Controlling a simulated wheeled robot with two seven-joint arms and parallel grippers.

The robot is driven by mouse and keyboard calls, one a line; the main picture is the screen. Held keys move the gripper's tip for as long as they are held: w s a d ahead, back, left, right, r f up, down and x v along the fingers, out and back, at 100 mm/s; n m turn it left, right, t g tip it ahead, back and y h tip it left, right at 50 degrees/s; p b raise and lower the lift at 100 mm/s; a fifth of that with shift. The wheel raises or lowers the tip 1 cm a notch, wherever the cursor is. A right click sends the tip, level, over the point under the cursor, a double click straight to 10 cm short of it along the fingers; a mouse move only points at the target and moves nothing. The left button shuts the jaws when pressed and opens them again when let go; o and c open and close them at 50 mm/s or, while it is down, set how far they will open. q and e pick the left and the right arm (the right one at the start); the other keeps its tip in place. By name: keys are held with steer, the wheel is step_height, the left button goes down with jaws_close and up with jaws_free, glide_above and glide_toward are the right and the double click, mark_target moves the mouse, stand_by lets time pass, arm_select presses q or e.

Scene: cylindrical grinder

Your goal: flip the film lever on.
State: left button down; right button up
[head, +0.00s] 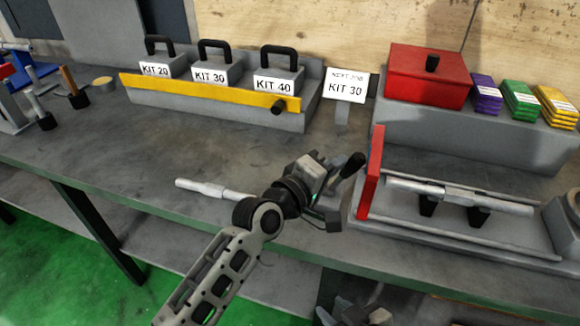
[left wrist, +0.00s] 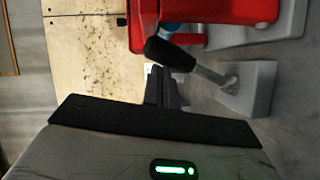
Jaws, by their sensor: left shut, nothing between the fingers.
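The lever has a black knob (head: 351,166) on a short metal shaft and slants up from a grey base (head: 334,212) beside the red upright plate. In the left wrist view, the black knob (left wrist: 170,54) is just beyond my fingertips, with its shaft running right to the grey base (left wrist: 252,88). My left gripper (head: 326,164) is close to the knob on its left side. It is shut and empty; its dark fingers show in the left wrist view (left wrist: 158,76). I cannot tell if they touch the knob. My right gripper (head: 354,313) is partly in view at the bottom edge.
A red upright plate (head: 371,172) stands right of the lever, at the end of a grey machine bed holding a metal shaft (head: 460,195). A light metal rod (head: 212,189) lies left of my gripper. Kit boxes (head: 210,72) stand behind. The bench middle (head: 170,130) is clear.

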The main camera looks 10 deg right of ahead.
arm_select(q)
steer(key=shift+s+d, duration=0.2)
steer(key=shift+s, duration=0.05)
steer(key=shift+a, duration=0.1)
steer(key=s+a+r, duration=0.1)
steer(key=s+a, duration=0.1)
steer(key=a, duration=0.4)
steer(key=s+a+r+p, duration=0.1)
steer(key=s+a+r, duration=0.1)
steer(key=a, duration=0.4)
steer(key=shift+s+r, duration=0.25)
steer(key=shift+r, duration=0.05)
steer(key=s+a+f+m+y, duration=0.3)
steer(key=s+a+f+y, duration=0.2)
steer(key=a+f, duration=0.6)
steer(key=s+a+f+m+t+y, duration=0.1)
steer(key=s+a+f+m+y, duration=0.3)
steer(key=s+a+f, duration=0.5)
step_height(320, 180, down, 3)
steer(key=shift+a+f+y, duration=0.1)
steer(key=shift+a+y, duration=0.95)
steer(key=shift+y, duration=0.05)
